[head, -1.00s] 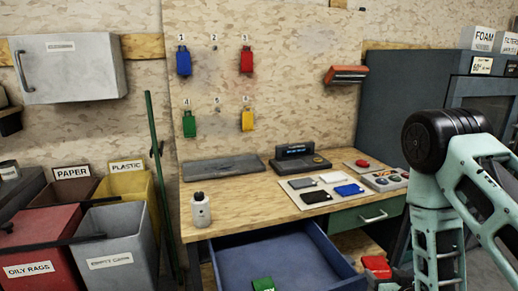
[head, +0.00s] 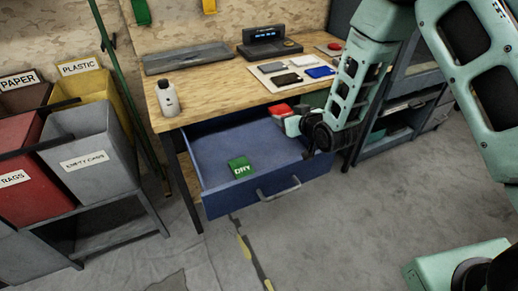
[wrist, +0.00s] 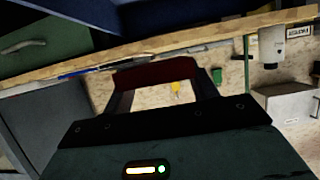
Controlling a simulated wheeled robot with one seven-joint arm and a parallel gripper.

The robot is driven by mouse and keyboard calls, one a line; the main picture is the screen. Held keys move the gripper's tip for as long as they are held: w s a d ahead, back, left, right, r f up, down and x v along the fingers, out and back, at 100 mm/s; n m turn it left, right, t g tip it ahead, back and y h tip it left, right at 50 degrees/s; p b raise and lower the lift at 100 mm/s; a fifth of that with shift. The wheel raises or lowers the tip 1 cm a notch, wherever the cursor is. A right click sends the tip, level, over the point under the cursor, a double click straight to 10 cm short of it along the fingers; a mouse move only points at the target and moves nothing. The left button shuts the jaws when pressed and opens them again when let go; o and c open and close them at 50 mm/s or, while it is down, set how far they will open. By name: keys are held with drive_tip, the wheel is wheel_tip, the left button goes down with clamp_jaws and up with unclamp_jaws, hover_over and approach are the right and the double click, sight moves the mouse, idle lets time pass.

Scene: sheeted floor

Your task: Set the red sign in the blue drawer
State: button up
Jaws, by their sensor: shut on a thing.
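The blue drawer (head: 222,190) is pulled open below the workbench in the head view. A green sign marked DRY (head: 241,168) lies inside it, towards the front left. The red sign (head: 279,111) is held in my gripper (head: 290,118), in front of the bench edge and near the drawer's back right corner; its exact height over the drawer is hard to tell. In the wrist view the red sign (wrist: 155,72) shows as a dark red bar across the tips of my gripper (wrist: 158,88), whose fingers are shut on it.
The bench top (head: 205,92) carries a white bottle (head: 167,97), a grey slab (head: 186,60), a display device (head: 268,42) and several flat cards. Waste bins (head: 90,150) stand at left. The floor before the drawer is clear.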

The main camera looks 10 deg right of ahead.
wheel_tip(320, 180, down, 9)
drive_tip(key=shift+f, duration=0.15)
idle(0.4)
